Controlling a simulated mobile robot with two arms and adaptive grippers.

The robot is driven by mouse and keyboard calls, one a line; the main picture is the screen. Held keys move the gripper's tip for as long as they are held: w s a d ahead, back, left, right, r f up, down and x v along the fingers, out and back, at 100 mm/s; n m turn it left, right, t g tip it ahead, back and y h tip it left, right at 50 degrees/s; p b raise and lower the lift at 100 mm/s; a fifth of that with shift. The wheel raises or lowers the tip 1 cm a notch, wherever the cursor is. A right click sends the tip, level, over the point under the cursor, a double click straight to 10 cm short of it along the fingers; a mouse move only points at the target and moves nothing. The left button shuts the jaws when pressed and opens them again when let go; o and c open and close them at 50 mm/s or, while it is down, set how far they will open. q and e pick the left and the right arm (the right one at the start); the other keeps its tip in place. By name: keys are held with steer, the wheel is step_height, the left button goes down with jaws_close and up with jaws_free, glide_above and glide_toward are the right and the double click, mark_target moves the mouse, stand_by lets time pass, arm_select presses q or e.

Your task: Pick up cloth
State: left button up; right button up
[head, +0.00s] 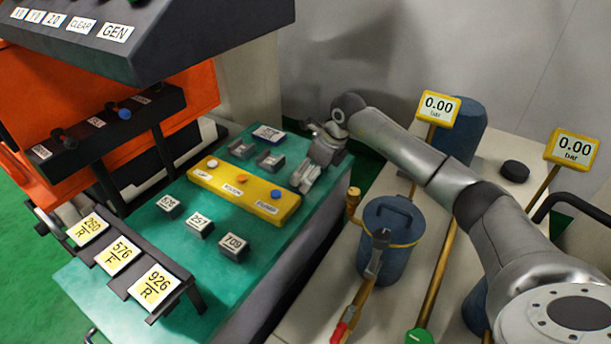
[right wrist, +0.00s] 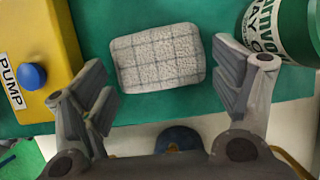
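The cloth (right wrist: 160,57) is a pale grey, folded, rectangular pad with a dark grid of lines. It lies flat on the green tabletop near the edge in the right wrist view. My right gripper (right wrist: 168,88) is open and empty, with one finger to the left of the cloth and one to the right. The cloth lies between and a little beyond them. In the head view my right gripper (head: 316,158) is at the table's right edge, and I cannot make out the cloth there. My left gripper is not in view.
A yellow panel (head: 240,197) with knobs is left of the cloth; its blue PUMP knob (right wrist: 33,76) is close to the left finger. A green can (right wrist: 275,32) stands close by the right finger. Small numbered blocks (head: 200,226) sit on the green table (head: 270,262). A blue pot (head: 390,240) stands right.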

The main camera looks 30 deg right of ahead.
steer(key=c, duration=0.4)
steer(key=shift+r, duration=0.15)
steer(key=shift+r, duration=0.25)
step_height(320, 180, up, 2)
steer(key=shift+w+r+b, duration=0.1)
steer(key=shift+b, duration=0.7)
steer(key=a+r, duration=0.1)
steer(key=s+a+r, duration=0.1)
steer(key=r, duration=0.1)
steer(key=a+r+b, duration=0.1)
steer(key=a+r, duration=0.1)
steer(key=shift+s, duration=0.3)
steer(key=s+a+r, duration=0.1)
steer(key=a, duration=0.2)
steer(key=s+a+r+b, duration=0.1)
steer(key=a+r, duration=0.1)
steer(key=a, duration=0.1)
steer(key=s+a+r+b, duration=0.1)
steer(key=a+r, duration=0.1)
steer(key=a, duration=0.1)
steer(key=shift+s, duration=0.4)
